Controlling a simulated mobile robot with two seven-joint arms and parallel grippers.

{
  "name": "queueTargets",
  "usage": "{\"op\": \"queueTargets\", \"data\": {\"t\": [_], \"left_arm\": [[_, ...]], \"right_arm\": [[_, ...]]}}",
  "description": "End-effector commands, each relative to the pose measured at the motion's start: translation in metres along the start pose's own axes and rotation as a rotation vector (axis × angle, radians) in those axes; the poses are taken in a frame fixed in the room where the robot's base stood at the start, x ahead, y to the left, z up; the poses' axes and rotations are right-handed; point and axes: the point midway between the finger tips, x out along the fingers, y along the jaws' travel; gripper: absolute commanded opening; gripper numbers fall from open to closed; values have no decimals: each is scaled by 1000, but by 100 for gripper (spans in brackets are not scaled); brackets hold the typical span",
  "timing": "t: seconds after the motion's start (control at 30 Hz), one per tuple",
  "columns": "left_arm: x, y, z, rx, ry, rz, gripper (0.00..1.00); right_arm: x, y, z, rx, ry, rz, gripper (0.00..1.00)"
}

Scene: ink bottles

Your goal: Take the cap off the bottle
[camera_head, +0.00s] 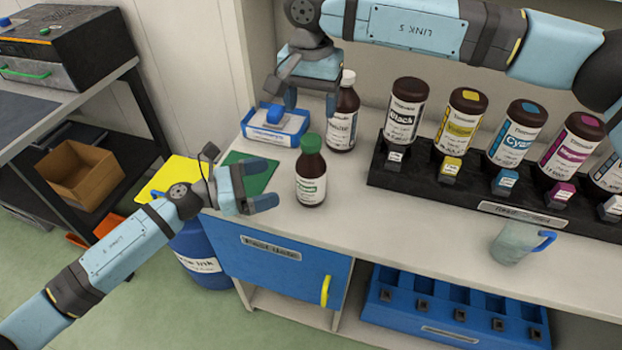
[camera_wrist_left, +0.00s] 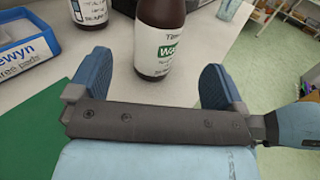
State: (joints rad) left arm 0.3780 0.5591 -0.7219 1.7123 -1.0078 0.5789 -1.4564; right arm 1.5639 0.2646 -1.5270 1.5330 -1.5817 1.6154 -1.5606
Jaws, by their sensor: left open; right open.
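A brown bottle (camera_head: 311,183) with a white and green label and a green cap (camera_head: 311,143) stands upright on the counter. My left gripper (camera_head: 268,184) is open and empty just left of it, at body height. In the left wrist view the bottle (camera_wrist_left: 160,45) stands ahead, centred between the spread fingers, and its top is out of frame. My right gripper (camera_head: 281,98) is open above the blue tray (camera_head: 290,138) at the back, close to a small blue item (camera_head: 274,113). A second brown bottle (camera_head: 342,118), white-capped, stands behind the first.
A black rack (camera_head: 450,188) of large brown ink bottles stands to the right. A cup with a blue handle (camera_head: 514,243) is near the counter's front right. A green mat (camera_head: 252,170) lies behind my left gripper.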

Motion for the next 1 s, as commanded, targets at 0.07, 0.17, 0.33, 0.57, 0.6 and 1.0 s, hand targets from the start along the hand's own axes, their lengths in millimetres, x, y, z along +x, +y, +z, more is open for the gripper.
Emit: {"op": "queueTargets", "data": {"t": [0.07,0.17,0.33,0.57,0.6,1.0], "left_arm": [[17,0,1,0,-3,0,97],[37,0,1,-1,-3,-1,97],[70,0,1,-1,-4,0,97],[100,1,1,-3,-3,1,97],[104,0,1,-4,-2,1,97],[110,0,0,-3,-2,2,97]], "right_arm": [[0,0,0,0,-1,-1,65],[0,0,0,1,-2,-1,65],[0,0,0,1,-2,-2,65],[0,0,0,1,-3,-3,65],[0,0,0,1,-3,-3,65],[0,0,1,1,-3,-3,65]]}}
